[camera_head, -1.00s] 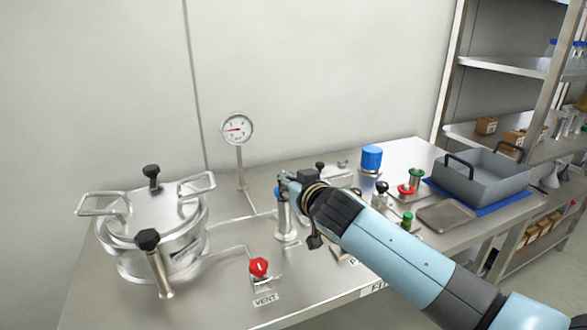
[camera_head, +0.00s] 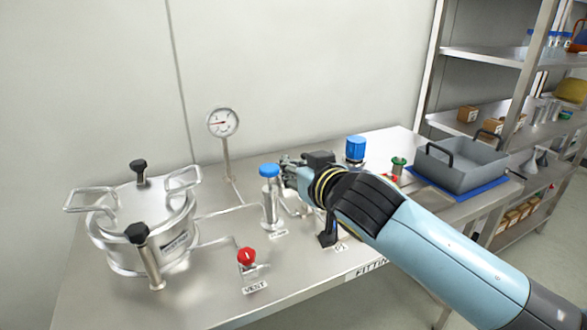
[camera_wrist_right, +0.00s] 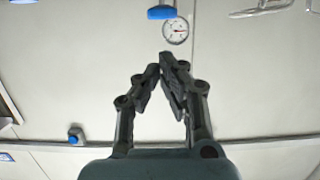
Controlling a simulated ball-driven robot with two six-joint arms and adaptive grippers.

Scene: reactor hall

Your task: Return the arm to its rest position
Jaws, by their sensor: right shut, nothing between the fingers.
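My right arm (camera_head: 440,245) comes in from the lower right in the head view and reaches over the bench. My right gripper (camera_head: 290,168) is at its end, just right of the blue-capped steel cylinder (camera_head: 270,200). In the right wrist view the fingers of my right gripper (camera_wrist_right: 165,62) come together at the tips with nothing between them. I cannot tell from the head view whether the gripper touches the cylinder. My left gripper is not in view.
A steel pressure vessel (camera_head: 140,225) with clamp knobs stands at the left. A red vent valve (camera_head: 247,258) is at the front, a gauge (camera_head: 222,122) behind. A grey tray (camera_head: 462,172) on a blue mat is at the right, beside shelves (camera_head: 500,57). The arm hides part of the bench.

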